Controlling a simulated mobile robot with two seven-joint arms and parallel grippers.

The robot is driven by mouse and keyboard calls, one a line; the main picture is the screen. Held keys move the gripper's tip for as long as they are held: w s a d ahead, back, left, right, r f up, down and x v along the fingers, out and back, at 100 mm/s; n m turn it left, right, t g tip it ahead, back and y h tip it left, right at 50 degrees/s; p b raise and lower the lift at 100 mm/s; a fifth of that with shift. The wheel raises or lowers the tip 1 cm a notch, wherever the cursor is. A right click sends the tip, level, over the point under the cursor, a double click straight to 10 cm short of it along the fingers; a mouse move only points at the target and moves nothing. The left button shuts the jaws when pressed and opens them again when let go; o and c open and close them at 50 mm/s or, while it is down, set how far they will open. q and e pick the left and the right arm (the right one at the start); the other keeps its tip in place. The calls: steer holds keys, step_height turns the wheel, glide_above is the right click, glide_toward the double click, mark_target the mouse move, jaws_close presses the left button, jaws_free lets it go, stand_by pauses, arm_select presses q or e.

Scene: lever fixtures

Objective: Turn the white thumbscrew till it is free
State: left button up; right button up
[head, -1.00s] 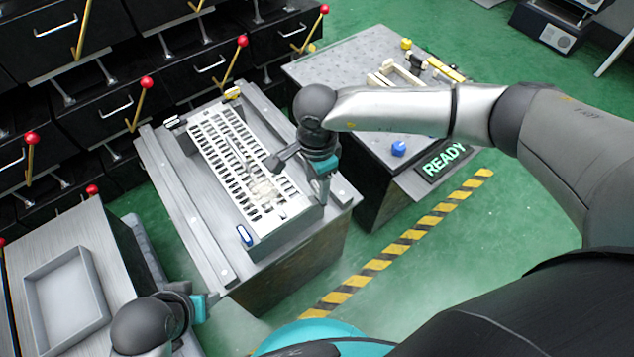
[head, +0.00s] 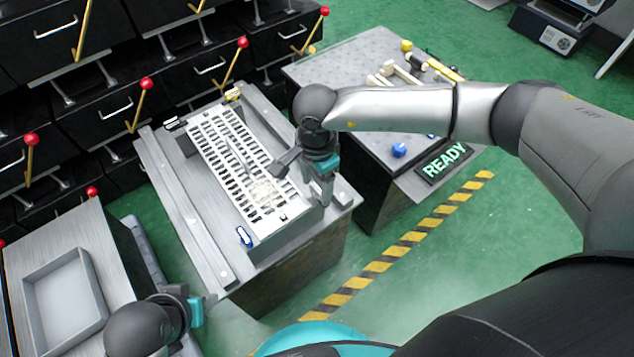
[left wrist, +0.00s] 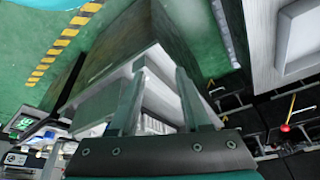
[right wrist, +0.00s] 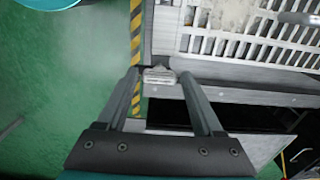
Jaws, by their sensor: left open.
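A pale ribbed piece that looks like the white thumbscrew (right wrist: 160,76) sits at the edge of the slotted white panel's fixture in the right wrist view. My right gripper (right wrist: 160,80) is open, with one finger on each side of it and small gaps visible. In the head view my right gripper (head: 326,192) is at the fixture's right front corner, and I cannot make out the thumbscrew there. My left gripper (head: 208,303) is open and empty, apart from the fixture at the lower left; its spread fingers show in the left wrist view (left wrist: 158,78).
The slotted panel (head: 228,150) lies on a grey bench with a blue clip (head: 244,237) at its front. A second bench with a READY sign (head: 445,162) stands to the right. A grey tray (head: 65,300) is at left. Drawers with red-knobbed levers (head: 146,84) line the back.

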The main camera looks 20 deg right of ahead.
mark_target(317, 188)
arm_select(q)
steer(key=shift+w, duration=0.15)
arm_select(e)
steer(key=shift+o, duration=1)
arm_select(q)
steer(key=shift+r, duration=0.1)
arm_select(e)
steer(key=shift+d, duration=0.1)
steer(key=shift+r, duration=0.3)
arm_select(q)
steer(key=s+f+g+p, duration=0.1)
steer(key=s+f+p, duration=0.1)
steer(key=f, duration=0.3)
steer(key=s+a+f+p, duration=0.1)
steer(key=s+f+p, duration=0.1)
steer(key=f, duration=0.4)
steer(key=shift+s+f+g+p, duration=0.25)
steer(key=shift+g+p, duration=0.15)
steer(key=shift+p, duration=0.5)
arm_select(e)
step_height(317, 188, up, 15)
steer(key=shift+f, duration=0.15)
arm_select(q)
steer(key=shift+a, duration=0.1)
